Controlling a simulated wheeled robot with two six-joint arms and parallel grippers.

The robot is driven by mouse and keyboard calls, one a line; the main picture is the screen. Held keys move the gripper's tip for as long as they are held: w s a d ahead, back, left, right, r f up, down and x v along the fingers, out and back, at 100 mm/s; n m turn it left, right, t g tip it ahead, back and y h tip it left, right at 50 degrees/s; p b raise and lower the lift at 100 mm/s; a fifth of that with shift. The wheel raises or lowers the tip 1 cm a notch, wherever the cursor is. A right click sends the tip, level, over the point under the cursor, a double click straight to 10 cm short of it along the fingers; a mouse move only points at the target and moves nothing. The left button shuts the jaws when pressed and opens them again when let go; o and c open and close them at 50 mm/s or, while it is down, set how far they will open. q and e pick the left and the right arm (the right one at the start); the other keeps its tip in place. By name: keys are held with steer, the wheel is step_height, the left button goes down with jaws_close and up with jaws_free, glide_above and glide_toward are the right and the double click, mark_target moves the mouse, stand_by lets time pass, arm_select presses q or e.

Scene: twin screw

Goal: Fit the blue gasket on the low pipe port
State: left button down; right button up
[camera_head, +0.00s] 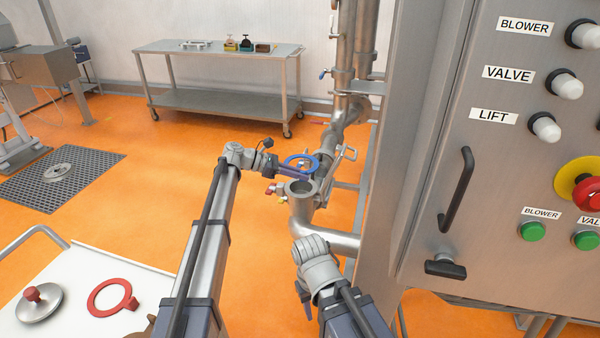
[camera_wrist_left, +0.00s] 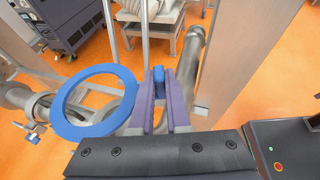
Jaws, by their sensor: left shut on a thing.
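The blue gasket (camera_head: 316,161) is a flat ring with a small tab. My left gripper (camera_head: 298,173) is shut on it and holds it up beside the fingers. In the left wrist view, the gasket (camera_wrist_left: 61,114) lies left of the two fingers, and a blue piece shows between the fingertips. The low pipe port (camera_head: 302,188) is an upturned steel elbow with an open round flange. In the head view the gasket appears just above and behind its mouth, apart from it. My right gripper (camera_head: 304,298) is low in front of the elbow, mostly hidden by its own wrist.
A steel control cabinet (camera_head: 430,190) with a protruding handle stands close on the right. Vertical pipes and small valves stand behind the port. A white-topped cart (camera_head: 75,270) at lower left carries a red gasket (camera_head: 92,302) and a metal lid (camera_head: 38,308). A steel table (camera_head: 220,52) stands behind.

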arm_select(q)
steer(key=shift+f, duration=0.2)
step_height(320, 180, down, 9)
steer(key=b, duration=0.9)
steer(key=shift+f+b, duration=0.35)
steer(key=shift+b, duration=0.1)
stand_by(0.5)
steer(key=c, duration=0.8)
jaws_free()
steer(key=shift+r, duration=0.1)
